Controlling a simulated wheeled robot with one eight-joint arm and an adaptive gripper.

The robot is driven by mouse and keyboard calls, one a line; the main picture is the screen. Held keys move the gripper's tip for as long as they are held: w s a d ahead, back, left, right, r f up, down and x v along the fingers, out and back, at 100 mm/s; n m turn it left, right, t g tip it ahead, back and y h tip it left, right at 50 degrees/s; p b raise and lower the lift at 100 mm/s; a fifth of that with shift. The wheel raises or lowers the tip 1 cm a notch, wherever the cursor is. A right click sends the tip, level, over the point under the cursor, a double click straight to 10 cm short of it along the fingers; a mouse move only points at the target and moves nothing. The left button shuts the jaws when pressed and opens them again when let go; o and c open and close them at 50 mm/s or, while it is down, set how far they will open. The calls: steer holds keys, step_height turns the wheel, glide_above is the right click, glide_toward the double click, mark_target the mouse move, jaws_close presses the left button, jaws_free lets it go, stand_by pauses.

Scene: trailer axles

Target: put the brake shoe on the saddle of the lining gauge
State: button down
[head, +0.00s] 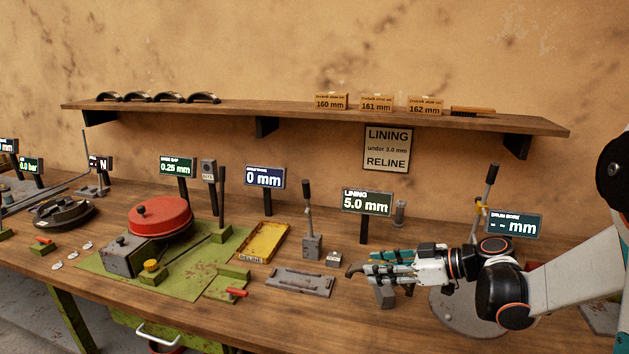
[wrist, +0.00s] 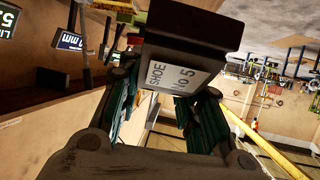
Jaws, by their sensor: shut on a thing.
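The brake shoe (wrist: 190,35) is a dark block in the wrist view, with a pale label reading "SHOE No 5". My gripper (wrist: 168,88) is shut on it, with teal fingers on either side. In the head view my gripper (head: 374,264) is over the right part of the bench, and a dark curved end of the shoe (head: 355,270) shows at its tips. A grey block (head: 384,294) is just below the gripper; I cannot tell whether the shoe touches it or whether it is the gauge's saddle. The lining display (head: 367,201) behind reads 5.0 mm.
A lever on a grey block (head: 312,246) and a slotted grey plate (head: 300,283) are left of my gripper. A yellow tray (head: 264,241) and a red drum (head: 160,216) are farther left. A round grey disc (head: 455,310) lies under my arm. Several dark shoes (head: 203,98) are on the shelf.

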steer(key=shift+w+d+f+m+t+h, duration=0.15)
steer(key=shift+d+m+t+h, duration=0.15)
steer(key=shift+m+t+h, duration=0.95)
steer(key=shift+w+d+f+m+t+h, duration=0.1)
steer(key=shift+w+d+m+t+h, duration=0.15)
steer(key=shift+m+t+h, duration=1)
steer(key=shift+w+d+f+m+t+h, duration=0.25)
steer(key=shift+m+t+h, duration=0.45)
steer(key=shift+m+h, duration=0.95)
